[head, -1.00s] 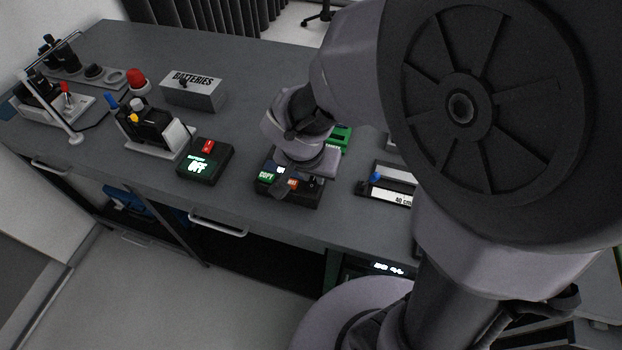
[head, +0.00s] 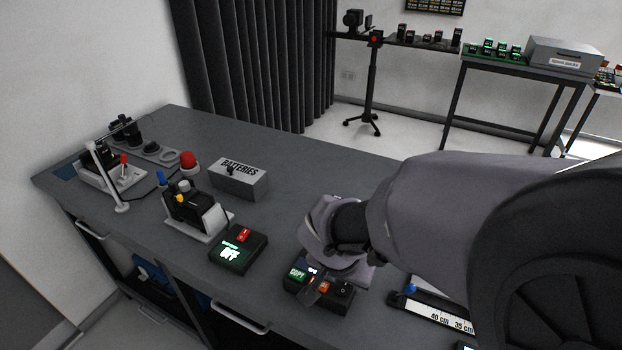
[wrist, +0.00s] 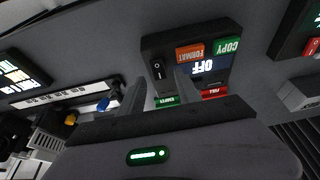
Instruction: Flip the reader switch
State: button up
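The reader is a black box (wrist: 190,60) on the grey bench. It has a black rocker switch (wrist: 157,68), an orange FORMAT button (wrist: 190,53), a green COPY button (wrist: 226,46) and a display reading OFF. In the head view the reader (head: 335,304) is partly covered by my gripper, with its switch (head: 343,289) at the right end. My gripper (wrist: 162,95) is open and empty, its two fingers apart. The fingertips are close to the reader, near the switch's side; I cannot tell whether they touch it.
A second black box (head: 238,250) with a red switch and a lit OFF display stands left of the reader. A grey BATTERIES box (head: 240,182) is behind it. A ruler device (head: 435,312) with a blue knob lies to the right. Bare bench lies between them.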

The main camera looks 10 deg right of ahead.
jog(key=p+v, duration=0.6)
jog(key=v, duration=1)
jog(key=shift+p, duration=0.3)
jog(key=shift+s+r, duration=0.1)
jog(key=s+r+n+t+y, duration=0.2)
jog(key=s+r+y, duration=0.2)
jog(key=s, duration=0.4)
jog(key=shift+a+r+n, duration=0.15)
jog(key=shift+r+n, duration=0.25)
jog(key=shift+r, duration=0.05)
jog(key=shift+w, duration=0.1)
